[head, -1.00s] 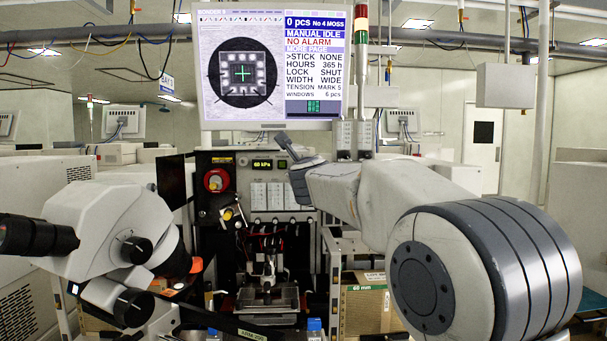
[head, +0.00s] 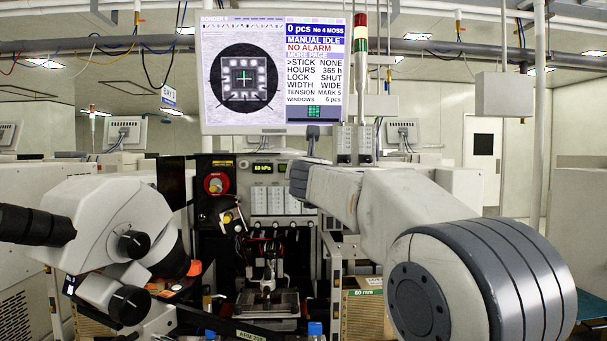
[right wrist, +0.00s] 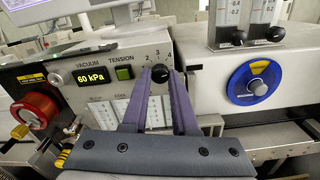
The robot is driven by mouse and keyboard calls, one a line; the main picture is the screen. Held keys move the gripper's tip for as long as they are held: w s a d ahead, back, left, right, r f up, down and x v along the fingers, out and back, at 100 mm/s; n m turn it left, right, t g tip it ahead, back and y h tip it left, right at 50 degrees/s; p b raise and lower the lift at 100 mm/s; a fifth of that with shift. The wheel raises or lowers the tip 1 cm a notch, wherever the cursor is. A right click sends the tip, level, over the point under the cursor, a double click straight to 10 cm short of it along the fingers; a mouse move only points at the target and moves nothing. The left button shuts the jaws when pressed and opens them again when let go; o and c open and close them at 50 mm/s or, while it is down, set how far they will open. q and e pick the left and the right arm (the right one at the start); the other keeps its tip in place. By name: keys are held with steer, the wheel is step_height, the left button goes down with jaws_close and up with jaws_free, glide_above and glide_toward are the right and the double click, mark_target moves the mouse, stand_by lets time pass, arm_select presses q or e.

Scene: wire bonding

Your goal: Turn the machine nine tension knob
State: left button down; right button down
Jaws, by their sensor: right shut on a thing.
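The tension knob (right wrist: 160,76) is a small black round knob on the cream machine panel (right wrist: 90,60), below the numbers 2, 3 and 4 and right of the TENSION label. In the right wrist view the two purple-grey fingers of my right gripper (right wrist: 161,82) are shut on it, one on each side. Its pointer mark cannot be made out. In the head view my right wrist (head: 325,190) hides the knob and fingers. The monitor (head: 272,72) reads "TENSION MARK 5". My left gripper is not in view.
A green button (right wrist: 124,72) and a 60 kPa display (right wrist: 88,78) are left of the fingers. A red knob (right wrist: 35,108) is farther left. A blue dial (right wrist: 254,82) is at right. A microscope (head: 110,220) stands at the left in the head view.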

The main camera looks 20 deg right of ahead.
steer(key=shift+f, duration=0.15)
stand_by(0.4)
steer(key=c, duration=0.7)
jaws_free()
steer(key=b+v, duration=0.1)
steer(key=v, duration=0.9)
steer(key=shift+s+b, duration=0.2)
steer(key=shift+b, duration=0.2)
